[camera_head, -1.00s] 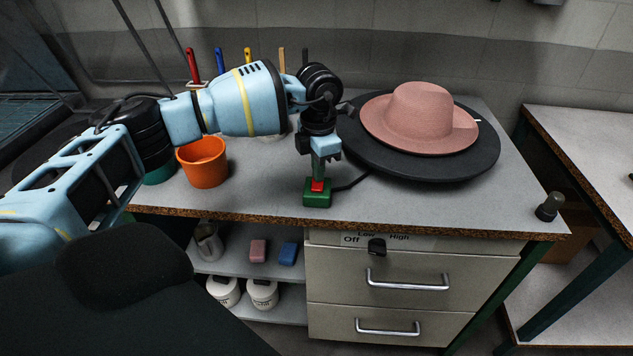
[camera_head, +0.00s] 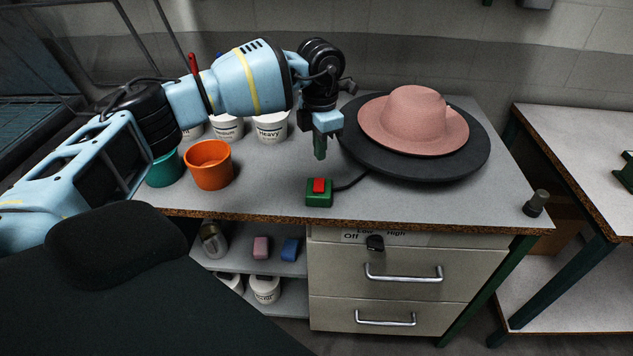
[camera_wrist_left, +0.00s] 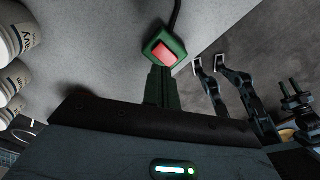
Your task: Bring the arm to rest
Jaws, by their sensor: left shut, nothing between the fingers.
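My left gripper (camera_head: 320,154) is shut and empty. It hangs pointing down over the table (camera_head: 260,200), above and apart from a green switch box (camera_head: 319,200) with a red button (camera_head: 319,185). In the left wrist view, the shut fingers (camera_wrist_left: 160,72) point at the red button (camera_wrist_left: 166,53) on the green box (camera_wrist_left: 178,45). My right gripper does not show in the head view.
A pink hat (camera_head: 412,120) sits on a dark round plate (camera_head: 370,165) to the right. An orange cup (camera_head: 209,166), a teal cup (camera_head: 164,170) and white tubs (camera_head: 270,127) stand left. A small dark knob (camera_head: 536,203) is at the right corner.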

